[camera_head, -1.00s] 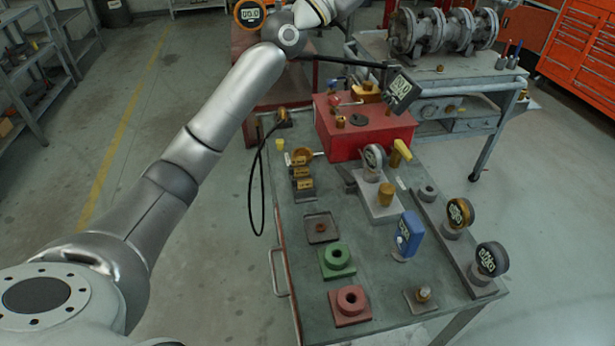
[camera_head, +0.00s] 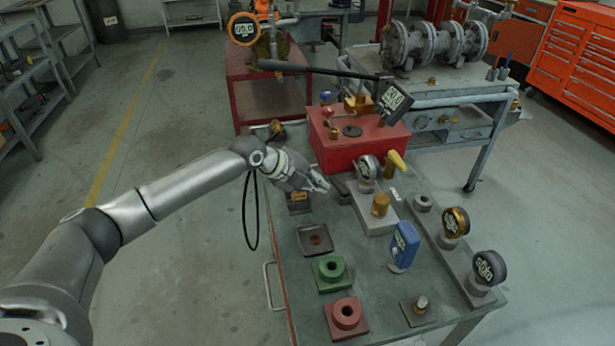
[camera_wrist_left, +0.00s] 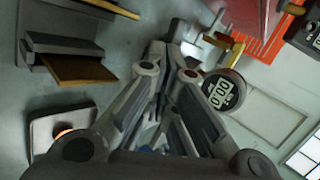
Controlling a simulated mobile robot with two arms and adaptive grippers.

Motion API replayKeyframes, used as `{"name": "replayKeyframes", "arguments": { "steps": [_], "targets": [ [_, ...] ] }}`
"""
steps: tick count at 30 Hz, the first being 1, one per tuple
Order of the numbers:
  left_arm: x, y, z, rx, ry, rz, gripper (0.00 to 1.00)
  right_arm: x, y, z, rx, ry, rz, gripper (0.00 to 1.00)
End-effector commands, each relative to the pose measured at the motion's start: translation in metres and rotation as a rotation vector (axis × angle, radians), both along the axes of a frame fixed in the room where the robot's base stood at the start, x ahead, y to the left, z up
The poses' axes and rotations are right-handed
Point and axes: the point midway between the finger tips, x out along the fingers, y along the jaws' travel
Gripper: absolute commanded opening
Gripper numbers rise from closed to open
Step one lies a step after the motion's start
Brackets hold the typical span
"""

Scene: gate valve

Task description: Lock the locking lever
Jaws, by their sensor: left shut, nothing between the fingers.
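A yellow lever (camera_head: 396,162) stands tilted on the workbench, right of a small round dial (camera_head: 367,168) on a grey block (camera_head: 372,221). A dark, flat lever-like part (camera_head: 340,188) lies at that block's left end. I cannot tell for sure which is the locking lever. My left gripper (camera_head: 323,186) is shut and empty, low over the bench, just left of the dark part; contact cannot be told. In the left wrist view its fingers (camera_wrist_left: 170,62) meet in front of the dial (camera_wrist_left: 222,91), with a yellow part (camera_wrist_left: 236,52) behind. My right gripper is not in view.
A red box (camera_head: 345,153) with fittings and a display stands behind the gripper. Green (camera_head: 331,272) and red (camera_head: 345,316) ring blocks sit in front. A black cable hangs left.

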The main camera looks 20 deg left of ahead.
Motion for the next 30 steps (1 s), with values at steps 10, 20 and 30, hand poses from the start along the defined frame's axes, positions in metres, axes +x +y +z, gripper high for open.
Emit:
{"name": "replayKeyframes", "arguments": {
  "steps": [10, 20, 30],
  "targets": [
    [0.022, -0.018, -0.025, -0.002, -0.001, 0.001, 0.00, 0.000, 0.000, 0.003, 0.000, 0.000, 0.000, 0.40],
    [0.023, -0.019, -0.027, -0.002, -0.001, 0.002, 0.00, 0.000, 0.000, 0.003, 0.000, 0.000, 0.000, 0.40],
    [0.032, -0.018, -0.031, -0.003, -0.004, 0.001, 0.00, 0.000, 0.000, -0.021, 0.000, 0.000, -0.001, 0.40]
  ]
}}
